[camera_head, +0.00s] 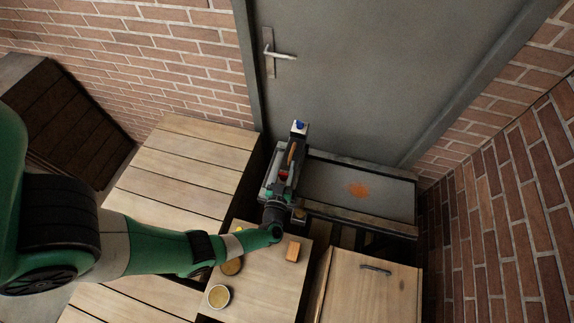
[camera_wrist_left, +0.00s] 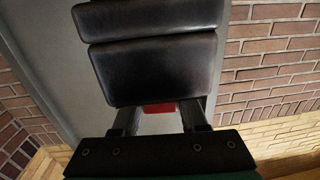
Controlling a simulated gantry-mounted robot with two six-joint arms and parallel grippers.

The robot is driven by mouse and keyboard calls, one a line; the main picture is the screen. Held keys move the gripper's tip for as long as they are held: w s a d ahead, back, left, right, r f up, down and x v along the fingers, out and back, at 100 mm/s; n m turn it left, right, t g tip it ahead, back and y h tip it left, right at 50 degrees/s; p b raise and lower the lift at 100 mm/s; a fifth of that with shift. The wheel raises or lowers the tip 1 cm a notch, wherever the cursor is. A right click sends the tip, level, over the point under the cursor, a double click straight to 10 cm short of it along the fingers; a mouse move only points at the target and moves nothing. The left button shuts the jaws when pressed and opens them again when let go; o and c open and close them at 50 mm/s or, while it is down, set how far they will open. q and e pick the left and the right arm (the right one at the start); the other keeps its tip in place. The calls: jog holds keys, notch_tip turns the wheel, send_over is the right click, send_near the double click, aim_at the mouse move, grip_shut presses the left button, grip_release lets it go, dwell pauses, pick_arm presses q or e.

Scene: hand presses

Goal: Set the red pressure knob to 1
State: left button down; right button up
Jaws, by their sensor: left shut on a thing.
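The press (camera_head: 293,152) stands at the left end of a grey tray (camera_head: 385,190), in front of the grey door. The red pressure knob (camera_head: 284,175) shows as a small red patch on the press. My left gripper (camera_head: 282,184) is at the knob, its fingers on either side of it. In the left wrist view, the red knob (camera_wrist_left: 159,108) sits between the two fingertips, below black padded blocks (camera_wrist_left: 160,65). The gripper is shut on the knob. The knob's marks and setting cannot be read. My right gripper is not in view.
An orange powder patch (camera_head: 358,190) lies on the tray. A small wooden table (camera_head: 262,283) holds round dishes (camera_head: 219,296) and an orange block (camera_head: 293,250). A wooden cabinet (camera_head: 370,290) stands at right. Brick walls and the door (camera_head: 350,70) close off the back.

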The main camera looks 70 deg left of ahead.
pick_arm(q)
jog(key=shift+s+a+n+g+y+b, duration=0.15)
jog(key=shift+n+g+y+b, duration=0.3)
jog(key=shift+n+g, duration=0.55)
jog(key=shift+s+n+g+y+b, duration=0.25)
jog(key=shift+n+g+y, duration=0.4)
jog(key=shift+g, duration=0.65)
jog(key=shift+c, duration=2.2)
grip_release()
jog(key=v, duration=1.1)
jog(key=shift+d+p, duration=0.3)
jog(key=shift+s+a, duration=0.1)
jog(key=shift+a, duration=0.05)
